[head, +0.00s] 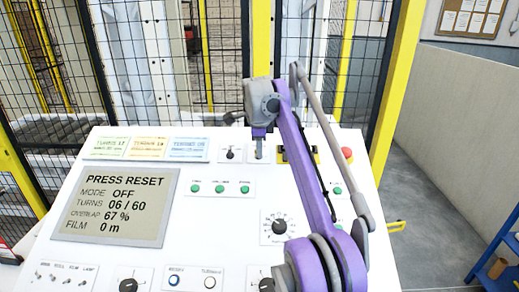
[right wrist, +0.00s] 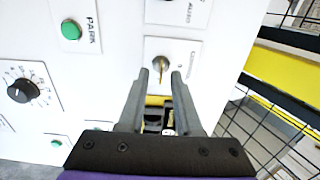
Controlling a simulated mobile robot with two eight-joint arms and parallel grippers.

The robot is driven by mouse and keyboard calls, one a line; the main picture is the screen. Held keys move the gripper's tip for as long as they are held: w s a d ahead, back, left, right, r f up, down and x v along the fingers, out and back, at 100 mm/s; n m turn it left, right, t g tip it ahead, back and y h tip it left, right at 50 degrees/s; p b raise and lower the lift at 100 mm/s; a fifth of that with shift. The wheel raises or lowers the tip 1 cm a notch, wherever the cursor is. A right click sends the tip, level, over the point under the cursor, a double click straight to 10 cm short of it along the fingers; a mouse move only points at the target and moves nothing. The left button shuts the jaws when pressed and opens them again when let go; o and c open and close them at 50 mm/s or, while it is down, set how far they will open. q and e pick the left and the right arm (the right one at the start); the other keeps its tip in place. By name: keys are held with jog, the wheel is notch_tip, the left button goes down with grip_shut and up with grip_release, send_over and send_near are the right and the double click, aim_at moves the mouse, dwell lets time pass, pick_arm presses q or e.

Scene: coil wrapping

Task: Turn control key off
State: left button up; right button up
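The control key (right wrist: 160,68) is a small brass key switch on a white plate with a vertical label on the sloped white panel. In the right wrist view it stands between the tips of my right gripper (right wrist: 160,78), whose fingers are apart on either side of it. I see no clear contact with either finger. In the head view my right gripper (head: 260,133) reaches down over the key's plate (head: 259,156) at the panel's top, and the key itself is mostly hidden there. My left gripper is not in view.
A screen (head: 124,205) reads PRESS RESET, MODE OFF. A black selector (head: 230,153) sits left of the key, green buttons (head: 220,188) below, a red button (head: 347,155) to the right. Yellow-framed mesh fencing (head: 400,80) stands behind the panel.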

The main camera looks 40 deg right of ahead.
grip_shut()
dwell(1.5)
